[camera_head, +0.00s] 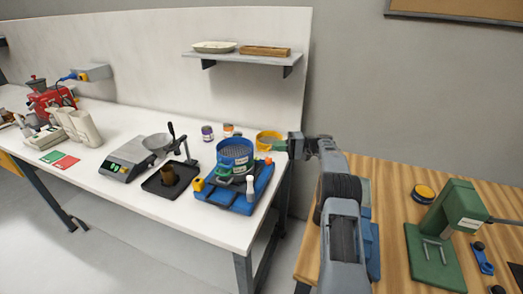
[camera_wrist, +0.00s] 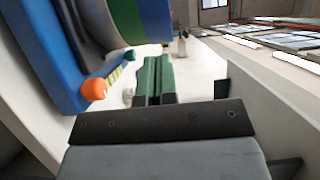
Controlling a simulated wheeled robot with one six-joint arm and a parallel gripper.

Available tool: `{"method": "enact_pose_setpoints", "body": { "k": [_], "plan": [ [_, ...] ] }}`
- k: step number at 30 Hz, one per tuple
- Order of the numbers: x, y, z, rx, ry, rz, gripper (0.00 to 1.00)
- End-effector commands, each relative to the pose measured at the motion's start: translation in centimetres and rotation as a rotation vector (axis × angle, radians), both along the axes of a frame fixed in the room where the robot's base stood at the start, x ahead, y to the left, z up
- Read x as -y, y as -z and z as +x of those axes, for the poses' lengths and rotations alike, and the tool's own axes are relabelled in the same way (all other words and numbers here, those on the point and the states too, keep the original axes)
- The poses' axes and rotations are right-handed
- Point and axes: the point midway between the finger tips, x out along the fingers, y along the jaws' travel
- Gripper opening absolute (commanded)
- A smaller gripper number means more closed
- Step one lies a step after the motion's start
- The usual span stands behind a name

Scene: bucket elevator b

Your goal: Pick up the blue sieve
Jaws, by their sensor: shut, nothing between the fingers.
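The blue sieve (camera_head: 235,151) is a round ring with a grey mesh top, upright on a stack with a green ring under it. The stack stands on a blue shaker base (camera_head: 223,197) near the right end of the white table. In the wrist view the sieve (camera_wrist: 155,20) shows sideways at the top, beside the green ring. The blue base (camera_wrist: 48,50) fills the left side there. My gripper (camera_head: 274,146) is to the right of the sieve, apart from it. Its green fingers (camera_wrist: 154,75) are together with nothing between them.
A yellow round container (camera_head: 268,136) stands close behind my gripper. A white bottle (camera_head: 250,187) and an orange knob (camera_head: 198,184) are at the base's front. A scale (camera_head: 127,159) and a black tray (camera_head: 158,188) lie left. A wooden table (camera_head: 395,200) is at right.

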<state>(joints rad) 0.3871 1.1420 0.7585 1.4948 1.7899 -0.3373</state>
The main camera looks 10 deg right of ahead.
Motion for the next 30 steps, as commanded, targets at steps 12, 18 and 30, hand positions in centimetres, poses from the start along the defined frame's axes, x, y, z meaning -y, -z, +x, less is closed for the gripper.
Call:
{"method": "enact_pose_setpoints", "body": {
  "k": [12,18,30],
  "plan": [
    [-5.7,-0.2,-0.6,-0.001,0.001,0.0,0.0],
    [-6.7,-0.1,-1.3,0.0,0.002,0.0,0.0],
    [-7.2,0.0,-1.7,0.001,0.002,0.0,0.0]
  ]
}}
